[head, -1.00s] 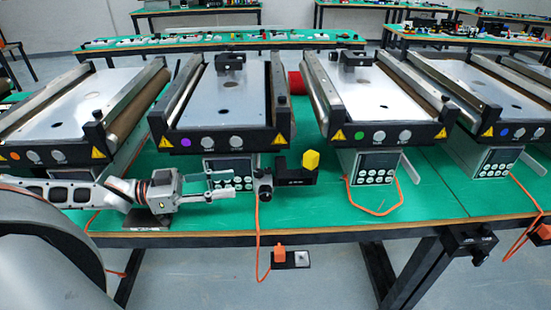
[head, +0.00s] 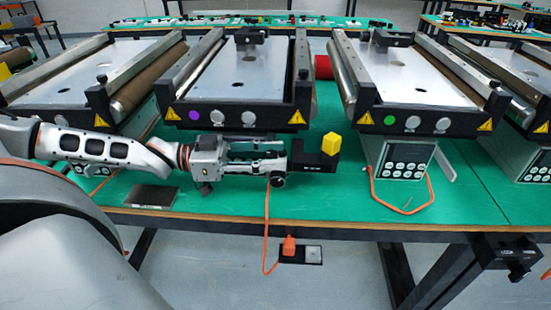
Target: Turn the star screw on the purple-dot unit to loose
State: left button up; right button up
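The purple-dot unit is the conveyor with a purple dot (head: 194,114) on its black front rail. My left gripper (head: 282,156) lies level in front of the unit, fingers pointing right and apart, tips at the bracket's left end just above the knob. Contact with the screw cannot be told. My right gripper is out of view.
A green-dot conveyor (head: 415,128) with its keypad box (head: 404,160) stands to the right, another conveyor (head: 100,75) to the left. A dark plate (head: 150,196) lies on the green table (head: 350,207). An orange cable (head: 266,225) hangs over the table's front edge.

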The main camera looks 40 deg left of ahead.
pick_arm(q)
jog(key=shift+d, duration=0.1)
grip_shut()
jog(key=shift+w+r+n+t+y, duration=0.1)
jog(key=shift+r+n+t+y, duration=0.05)
jog(key=shift+n+t+y, duration=0.4)
jog(key=shift+t, duration=0.35)
grip_release()
jog(key=v, duration=1.2)
dwell(0.4)
